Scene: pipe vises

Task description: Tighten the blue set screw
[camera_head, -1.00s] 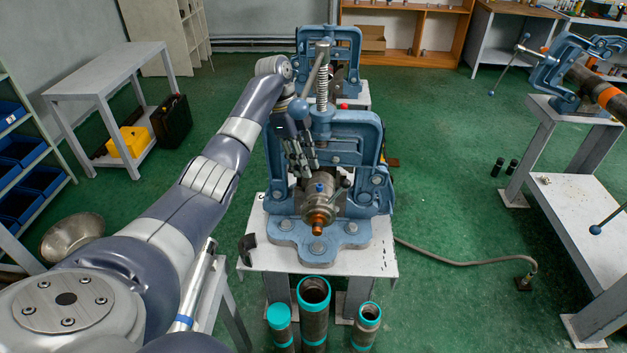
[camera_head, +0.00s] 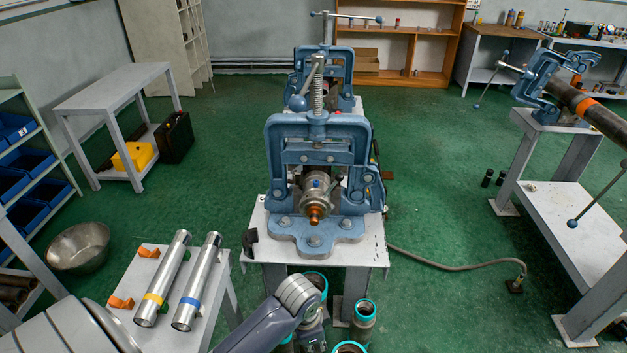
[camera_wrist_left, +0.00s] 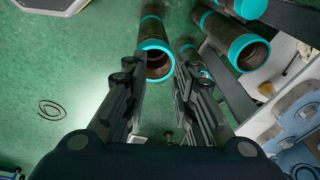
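The blue set screw (camera_head: 316,183) is a small blue spot on top of the round metal fitting (camera_head: 315,199) clamped in the near blue vise (camera_head: 275,158). A copper-coloured end points towards me. My left arm comes in along the bottom of the head view. Its gripper (camera_head: 314,336) is low, in front of the vise bench and well away from the screw, partly cut off by the frame. In the left wrist view the gripper's two fingers (camera_wrist_left: 159,82) are apart with nothing between them; a teal-rimmed pipe lies beyond. My right gripper is not in view.
Teal-rimmed dark pipes (camera_head: 364,310) stand before the vise bench (camera_head: 370,256), close to my left gripper. A low table (camera_head: 217,297) with two silver tubes is to the left. A hose (camera_head: 455,264) runs over the floor to the right.

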